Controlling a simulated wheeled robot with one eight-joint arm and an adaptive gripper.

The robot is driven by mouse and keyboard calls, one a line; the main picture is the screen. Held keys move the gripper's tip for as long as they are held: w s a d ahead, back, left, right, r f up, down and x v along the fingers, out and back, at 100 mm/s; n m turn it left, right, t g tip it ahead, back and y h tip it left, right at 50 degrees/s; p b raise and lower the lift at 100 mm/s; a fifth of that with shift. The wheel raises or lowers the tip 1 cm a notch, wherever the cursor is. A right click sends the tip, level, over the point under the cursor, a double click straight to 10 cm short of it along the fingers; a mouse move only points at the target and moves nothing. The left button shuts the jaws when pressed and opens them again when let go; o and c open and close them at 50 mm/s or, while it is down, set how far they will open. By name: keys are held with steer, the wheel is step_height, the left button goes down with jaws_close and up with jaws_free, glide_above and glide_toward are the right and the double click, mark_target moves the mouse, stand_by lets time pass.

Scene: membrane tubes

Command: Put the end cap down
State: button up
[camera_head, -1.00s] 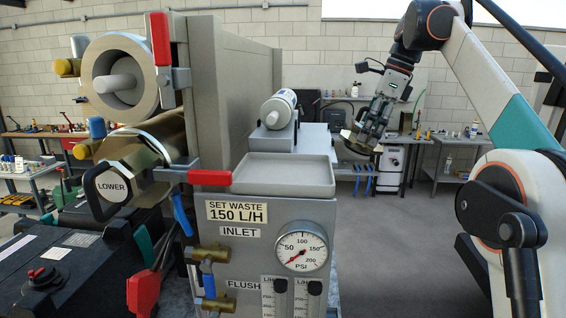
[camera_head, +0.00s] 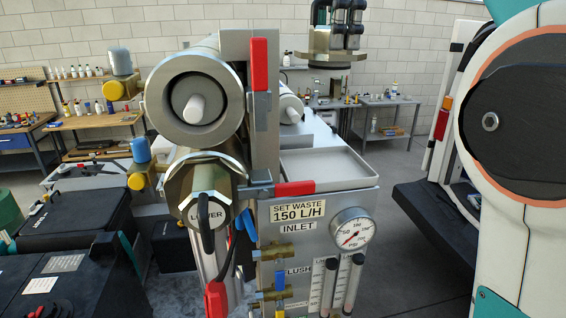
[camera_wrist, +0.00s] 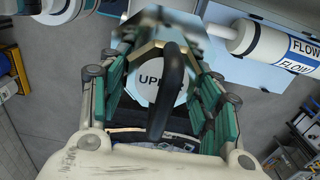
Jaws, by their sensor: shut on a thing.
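The end cap is a brass hexagonal piece with a black loop handle and a white label reading "UPPER" in the wrist view (camera_wrist: 158,88). My gripper (camera_wrist: 162,68) is shut on it, with green-padded fingers on both sides of the handle. In the head view my gripper (camera_head: 335,30) points down at the top edge, with the end cap (camera_head: 332,62) hanging below it in the air. The upper housing (camera_head: 162,100) is open, with a white stub inside. The lower housing's cap (camera_head: 205,205) is in place.
An empty grey tray (camera_head: 325,170) sits on the front of the skid. A white membrane tube (camera_head: 290,104) lies behind it; its "FLOW" band shows in the wrist view (camera_wrist: 302,52). Red clamp handles (camera_head: 260,65) stick out beside the housings. Work tables (camera_head: 390,103) stand at the back.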

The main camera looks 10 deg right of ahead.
steer(key=shift+s+r, duration=0.25)
steer(key=shift+s, duration=0.05)
steer(key=shift+f, duration=0.3)
steer(key=f, duration=1.9)
steer(key=shift+s+f, duration=0.15)
steer(key=shift+s, duration=0.05)
steer(key=o, duration=1.3)
step_height(320, 180, up, 12)
steer(key=shift+w+r+b, duration=0.1)
steer(key=shift+w+b, duration=0.05)
steer(key=shift+b, duration=0.2)
